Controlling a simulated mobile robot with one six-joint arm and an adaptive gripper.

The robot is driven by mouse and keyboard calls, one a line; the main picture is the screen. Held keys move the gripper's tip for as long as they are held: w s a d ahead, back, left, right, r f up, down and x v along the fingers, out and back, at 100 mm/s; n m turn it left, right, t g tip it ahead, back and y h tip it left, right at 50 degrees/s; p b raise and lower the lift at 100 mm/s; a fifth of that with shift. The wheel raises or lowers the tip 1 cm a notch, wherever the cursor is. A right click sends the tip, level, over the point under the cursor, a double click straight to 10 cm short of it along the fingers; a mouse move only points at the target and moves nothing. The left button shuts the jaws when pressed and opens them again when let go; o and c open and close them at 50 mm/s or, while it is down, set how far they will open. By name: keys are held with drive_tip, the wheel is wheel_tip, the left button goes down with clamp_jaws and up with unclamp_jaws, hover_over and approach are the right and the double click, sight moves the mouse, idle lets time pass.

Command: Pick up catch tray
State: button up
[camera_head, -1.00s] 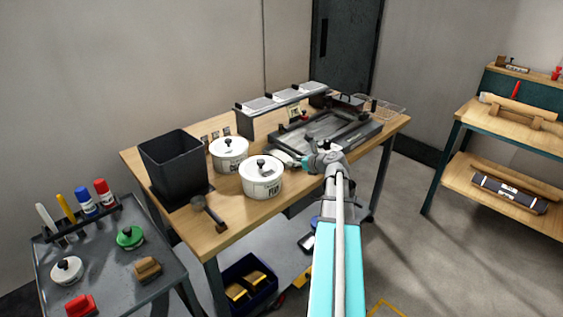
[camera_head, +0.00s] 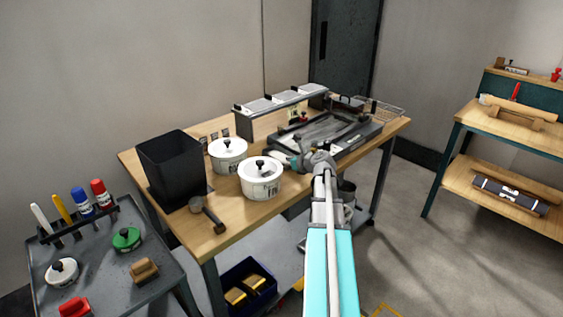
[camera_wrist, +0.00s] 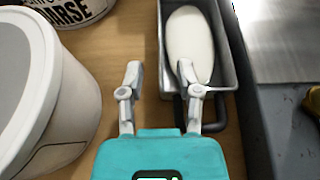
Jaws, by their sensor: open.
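In the wrist view, a narrow grey metal tray (camera_wrist: 222,62) with a dark loop handle (camera_wrist: 180,112) on its near end lies on the wooden bench; I take it as the catch tray. A smooth white oval thing (camera_wrist: 188,38) lies in it. My gripper (camera_wrist: 160,74) is open and empty, its left finger over bare wood and its right finger overlapping the tray's near end. Whether it touches cannot be told. In the head view my gripper (camera_head: 279,157) is small, beside the lidded white pot, and the tray cannot be made out clearly.
A lidded white pot (camera_head: 261,181) stands close to the left of my gripper, with another pot (camera_head: 228,154) behind it. A dark flat machine (camera_head: 340,134) stands to the right of the tray. A black bin (camera_head: 172,165) and a scoop (camera_head: 212,217) are farther left.

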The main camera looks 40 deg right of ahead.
sight(284, 159)
drive_tip(key=shift+b+x, duration=0.45)
drive_tip(key=shift+x, duration=1.15)
clamp_jaws()
